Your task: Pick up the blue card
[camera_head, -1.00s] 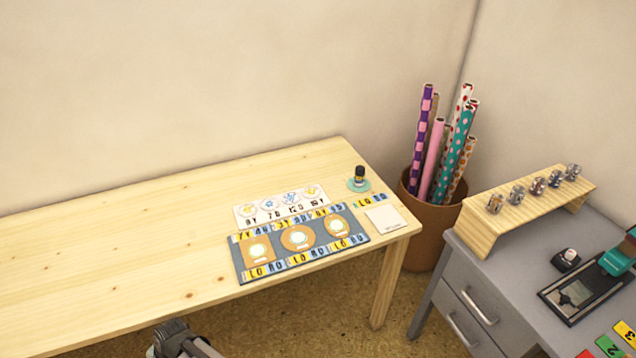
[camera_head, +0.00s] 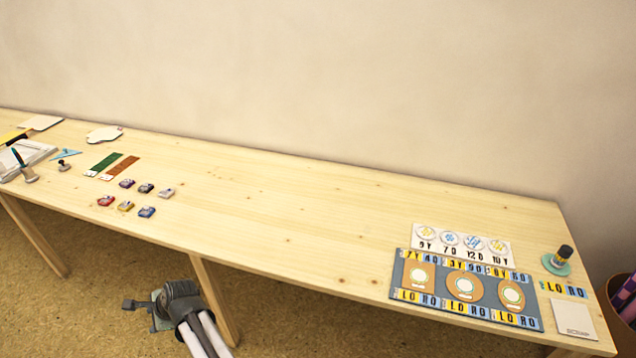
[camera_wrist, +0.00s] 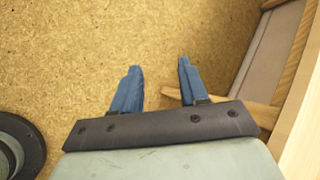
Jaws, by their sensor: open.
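I cannot make out a plain blue card for certain in either view. In the head view, a green card (camera_head: 103,163) and an orange-brown card (camera_head: 122,167) lie side by side on the left part of the wooden table (camera_head: 300,235). My gripper (camera_wrist: 160,66) shows in the wrist view with its two blue fingers apart and nothing between them. It is over the brown floor, with wooden and grey furniture edges at the right. In the head view my arm is below the table's front edge.
A blue triangle (camera_head: 66,154) lies at the left. A blue-grey board (camera_head: 395,286) with yellow and blue tiles and a bottle (camera_head: 563,256) are at the right. The table's middle is clear.

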